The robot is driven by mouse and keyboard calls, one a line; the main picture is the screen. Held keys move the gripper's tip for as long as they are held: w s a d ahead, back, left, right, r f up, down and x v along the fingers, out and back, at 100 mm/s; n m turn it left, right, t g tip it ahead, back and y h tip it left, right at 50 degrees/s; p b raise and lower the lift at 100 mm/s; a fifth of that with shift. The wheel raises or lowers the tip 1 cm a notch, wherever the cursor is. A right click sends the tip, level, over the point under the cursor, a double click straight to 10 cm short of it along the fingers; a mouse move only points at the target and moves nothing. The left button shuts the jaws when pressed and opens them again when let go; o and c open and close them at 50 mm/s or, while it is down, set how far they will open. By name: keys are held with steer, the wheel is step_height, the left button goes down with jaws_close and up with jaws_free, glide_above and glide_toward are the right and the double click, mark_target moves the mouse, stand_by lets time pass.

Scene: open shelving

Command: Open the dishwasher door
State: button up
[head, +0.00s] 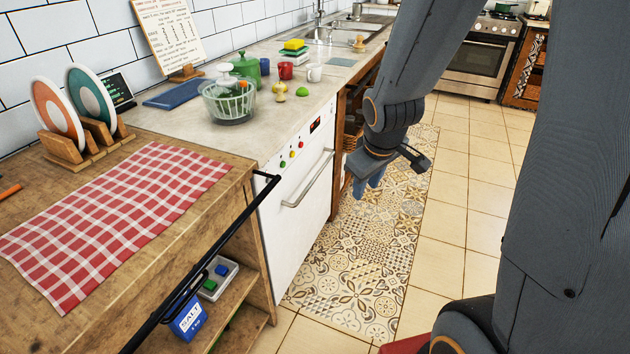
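The white dishwasher (302,208) stands under the stone counter in the middle of the head view. Its door looks shut and upright. A silver bar handle (308,180) runs across the upper door. Coloured buttons and a small red display sit on the panel above it. My gripper (362,184) hangs to the right of the door, apart from the handle in the picture, with bluish fingers pointing down. The wrist hides part of the fingers, and the gap between them is not clear.
A wooden counter (212,208) with a checked cloth (110,215) and a black rail (225,240) stands at the left. A colander (229,100) and mugs sit on the stone counter. A patterned rug (350,275) covers the floor before the dishwasher. An oven (478,62) stands behind.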

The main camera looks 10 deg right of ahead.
steer(key=w+d+f+n+t+y+b, duration=0.1)
steer(key=w+f+n+t+b, duration=0.35)
steer(key=w, duration=0.55)
steer(key=w+d+f+n+t+y+b, duration=0.1)
steer(key=w+f+n+b, duration=0.35)
steer(key=w+f, duration=0.35)
steer(key=n+t+y+b, duration=0.4)
steer(key=n+y+b, duration=0.3)
steer(key=n+b, duration=0.3)
glide_toward(318, 173)
steer(key=w+a+f+n, duration=0.1)
steer(key=w+a, duration=0.1)
steer(key=shift+d+x, duration=0.15)
steer(key=shift+x, duration=1.65)
steer(key=shift+d+x, duration=0.1)
steer(key=shift+x, duration=1.7)
steer(key=shift+w+f, duration=0.15)
jaws_close()
